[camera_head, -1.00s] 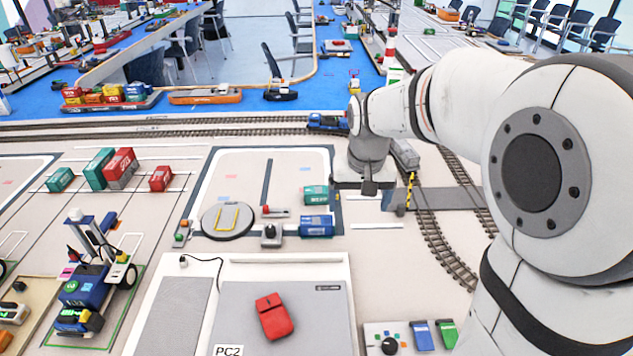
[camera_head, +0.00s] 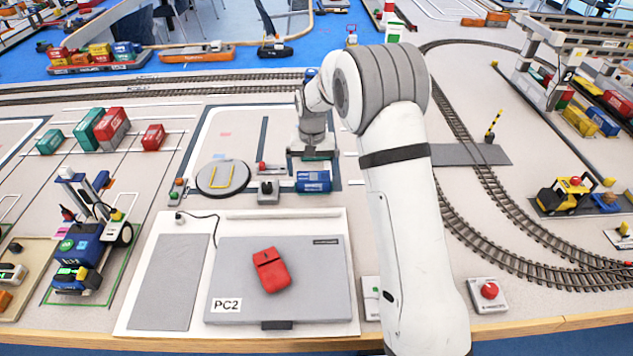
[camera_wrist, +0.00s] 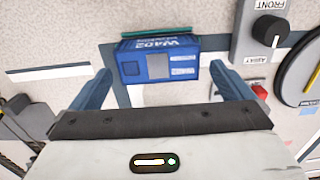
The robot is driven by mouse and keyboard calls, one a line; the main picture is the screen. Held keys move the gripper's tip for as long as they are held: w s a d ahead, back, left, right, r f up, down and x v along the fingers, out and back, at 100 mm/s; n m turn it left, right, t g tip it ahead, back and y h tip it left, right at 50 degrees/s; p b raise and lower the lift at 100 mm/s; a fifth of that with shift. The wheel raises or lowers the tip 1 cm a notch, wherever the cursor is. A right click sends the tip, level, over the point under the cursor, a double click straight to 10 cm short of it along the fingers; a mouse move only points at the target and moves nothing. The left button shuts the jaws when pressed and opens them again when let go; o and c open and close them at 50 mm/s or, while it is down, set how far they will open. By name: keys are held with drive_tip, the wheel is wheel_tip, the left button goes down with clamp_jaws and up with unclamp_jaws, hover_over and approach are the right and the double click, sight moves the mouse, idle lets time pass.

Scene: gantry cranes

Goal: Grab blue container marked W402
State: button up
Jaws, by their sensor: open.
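The blue container (camera_head: 313,181) marked W402 lies on the pale board, right of the round turntable, in the head view. In the wrist view the blue container (camera_wrist: 157,60) shows its W402 print upside down, ahead of the fingers and centred between them. My gripper (camera_head: 314,157) hangs just behind the container in the head view. In the wrist view my gripper (camera_wrist: 166,82) is open, with one blue-grey finger to each side and nothing held. A thin green edge shows along the container's far side in the wrist view. I cannot tell whether the fingers touch the container.
A control box with a black knob (camera_wrist: 268,30) stands close to the container; the turntable (camera_head: 222,178) is farther left. Rail tracks (camera_head: 455,215) curve at the right.

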sight(313, 176)
drive_tip(key=shift+d+f, duration=0.15)
drive_tip(key=shift+f, duration=1.8)
drive_tip(key=shift+c, duration=0.4)
drive_tip(key=c, duration=0.8)
